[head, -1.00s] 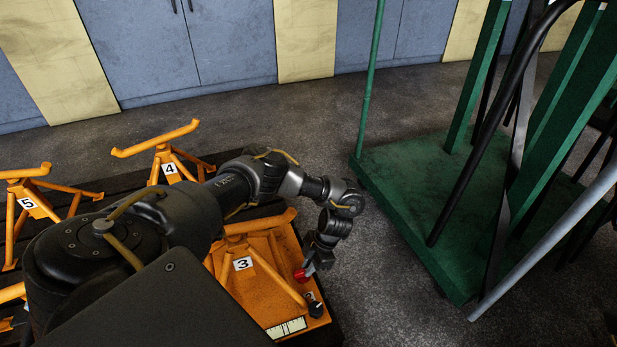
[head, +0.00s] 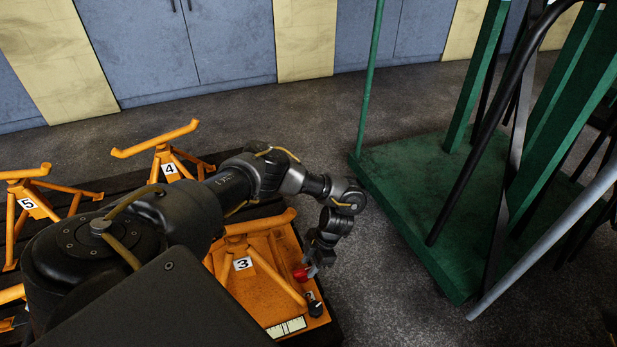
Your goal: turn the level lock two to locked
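My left arm reaches over an orange jack unit with a stand labelled 3 (head: 243,264). My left gripper (head: 313,268) points down at the right edge of the orange base (head: 262,297). A small red part (head: 300,274) is right beside its fingertips; I cannot tell whether they touch it. A black knob (head: 316,309) with a small, unreadable label sits just below, near the base's corner. I cannot tell for sure which part is level lock two. The finger gap is too small to judge. My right gripper is not in view.
Orange stands labelled 4 (head: 169,169) and 5 (head: 28,204) stand to the left. A white scale strip (head: 286,327) lies on the base's front edge. A green rack (head: 408,205) with leaning bars stands to the right. Bare floor (head: 385,290) lies between.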

